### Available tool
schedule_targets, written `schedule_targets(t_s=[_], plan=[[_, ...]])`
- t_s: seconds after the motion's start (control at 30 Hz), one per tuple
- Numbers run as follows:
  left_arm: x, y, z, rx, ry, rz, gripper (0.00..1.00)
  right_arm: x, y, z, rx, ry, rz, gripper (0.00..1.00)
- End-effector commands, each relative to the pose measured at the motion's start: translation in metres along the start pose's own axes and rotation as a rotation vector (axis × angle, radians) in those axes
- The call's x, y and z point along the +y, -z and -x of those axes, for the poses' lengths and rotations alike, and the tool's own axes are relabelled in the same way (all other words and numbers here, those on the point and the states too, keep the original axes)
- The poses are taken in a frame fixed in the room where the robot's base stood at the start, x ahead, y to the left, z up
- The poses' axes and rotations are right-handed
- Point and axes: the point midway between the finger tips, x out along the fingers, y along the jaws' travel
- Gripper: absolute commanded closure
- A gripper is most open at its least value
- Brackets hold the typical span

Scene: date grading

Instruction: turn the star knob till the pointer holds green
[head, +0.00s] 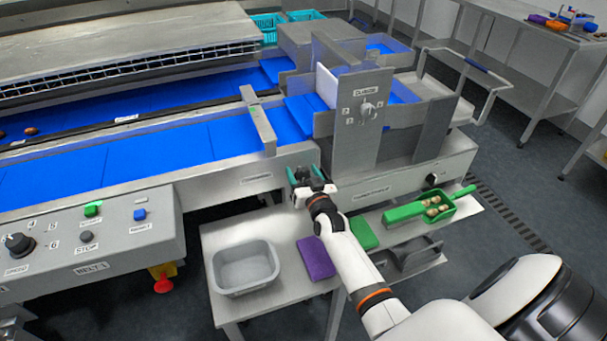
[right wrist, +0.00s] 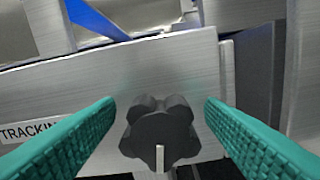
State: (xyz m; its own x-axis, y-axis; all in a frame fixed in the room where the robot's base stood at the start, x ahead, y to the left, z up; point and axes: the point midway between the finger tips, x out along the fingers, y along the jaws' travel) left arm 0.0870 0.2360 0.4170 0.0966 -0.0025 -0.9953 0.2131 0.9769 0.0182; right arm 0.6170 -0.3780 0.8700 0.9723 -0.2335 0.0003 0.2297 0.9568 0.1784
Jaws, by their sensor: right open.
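The black star knob (right wrist: 150,128) stands out from the grey metal side of the conveyor in the right wrist view. A pale upright mark or pin shows at its lower front. My right gripper (head: 308,180) is at the conveyor's side in the head view. Its teal fingers (right wrist: 160,115) are open, one on each side of the knob, with a gap on both sides. In the head view the gripper hides the knob. I cannot make out a pointer with a green zone for certain. My left gripper is not in view.
A label reading "TRACKIN" (right wrist: 30,131) is left of the knob. Below my right arm, a small table (head: 215,239) holds a grey tub (head: 243,281) and a purple cloth (head: 315,258). A green scoop (head: 405,212) lies to the right. A control panel (head: 120,238) is at left.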

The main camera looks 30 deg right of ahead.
Motion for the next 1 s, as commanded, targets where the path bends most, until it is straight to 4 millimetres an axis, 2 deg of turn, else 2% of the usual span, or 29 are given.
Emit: schedule_targets(t_s=[0.03,0.3,0.4,0.7,0.97,1.0], plan=[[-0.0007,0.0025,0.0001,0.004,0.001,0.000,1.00,-0.0001,0.0000,0.0002,0.000,0.000,0.000,0.40],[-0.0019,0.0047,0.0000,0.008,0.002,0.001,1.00,-0.0002,0.0002,0.0004,0.000,0.000,0.000,0.81],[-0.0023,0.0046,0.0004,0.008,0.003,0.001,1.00,-0.0003,0.0001,0.0004,0.001,0.000,-0.030,0.81],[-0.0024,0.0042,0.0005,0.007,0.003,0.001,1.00,-0.0021,0.0008,0.0005,0.001,0.000,-0.336,0.81],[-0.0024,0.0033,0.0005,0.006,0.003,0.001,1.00,-0.0020,0.0009,0.0005,0.001,0.000,-0.351,0.81],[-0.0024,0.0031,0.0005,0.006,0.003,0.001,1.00,-0.0020,0.0009,0.0006,0.002,0.000,-0.351,0.57]])
